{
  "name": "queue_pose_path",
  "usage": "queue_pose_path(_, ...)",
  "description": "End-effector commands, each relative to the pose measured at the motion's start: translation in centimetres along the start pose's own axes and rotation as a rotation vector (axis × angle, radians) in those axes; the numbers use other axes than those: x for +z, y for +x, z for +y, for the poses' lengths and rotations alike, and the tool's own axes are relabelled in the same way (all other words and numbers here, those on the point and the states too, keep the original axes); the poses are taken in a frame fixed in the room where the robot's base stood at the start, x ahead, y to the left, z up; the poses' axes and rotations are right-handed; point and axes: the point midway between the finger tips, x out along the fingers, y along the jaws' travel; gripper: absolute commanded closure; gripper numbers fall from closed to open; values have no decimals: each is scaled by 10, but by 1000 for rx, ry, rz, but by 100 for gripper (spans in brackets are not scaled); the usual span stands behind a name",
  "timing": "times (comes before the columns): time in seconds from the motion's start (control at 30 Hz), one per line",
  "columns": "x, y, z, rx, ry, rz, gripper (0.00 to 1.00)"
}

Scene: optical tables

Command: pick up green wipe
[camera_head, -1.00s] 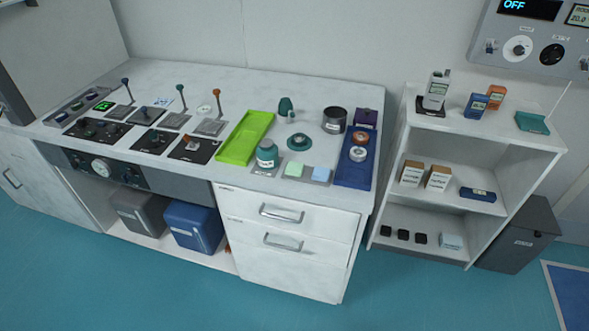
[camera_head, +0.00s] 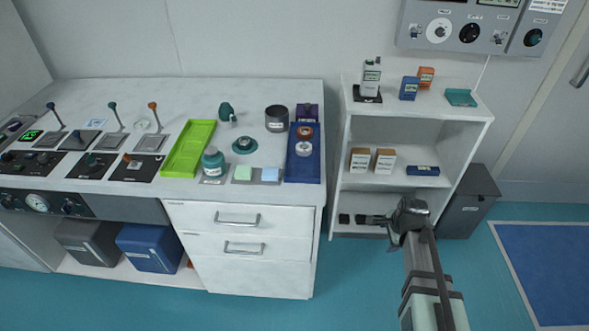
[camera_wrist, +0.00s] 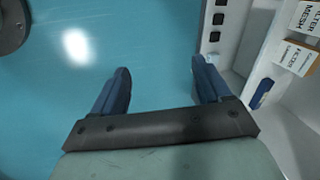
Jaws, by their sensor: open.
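The green wipe (camera_head: 243,174) is a small pale green square on a grey holder near the front edge of the white counter, in the head view. A pale blue wipe (camera_head: 270,174) lies just right of it. My gripper (camera_wrist: 160,82) is open and empty in the wrist view, with its two blue fingers apart above the teal floor. In the head view my arm is at the lower right, in front of the shelf unit, well away from the green wipe. The green wipe is not in the wrist view.
A teal-lidded jar (camera_head: 213,162) stands left of the green wipe. A lime tray (camera_head: 177,162) and a blue tray (camera_head: 293,172) flank the group. A dark cup (camera_head: 276,119) stands behind. The white shelf unit (camera_head: 462,118) stands right of the counter, with a grey bin (camera_head: 470,205) beside it.

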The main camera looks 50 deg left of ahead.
Motion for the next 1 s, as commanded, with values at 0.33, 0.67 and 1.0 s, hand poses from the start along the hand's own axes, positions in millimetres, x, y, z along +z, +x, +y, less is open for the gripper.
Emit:
queue_pose_path(0.33, 93, -97, -122, -196, 137, -43, 23)
queue_pose_path(0.67, 163, -172, -180, -311, 236, -115, 23)
queue_pose_path(1.0, 233, -216, -217, -265, 285, -214, 23)
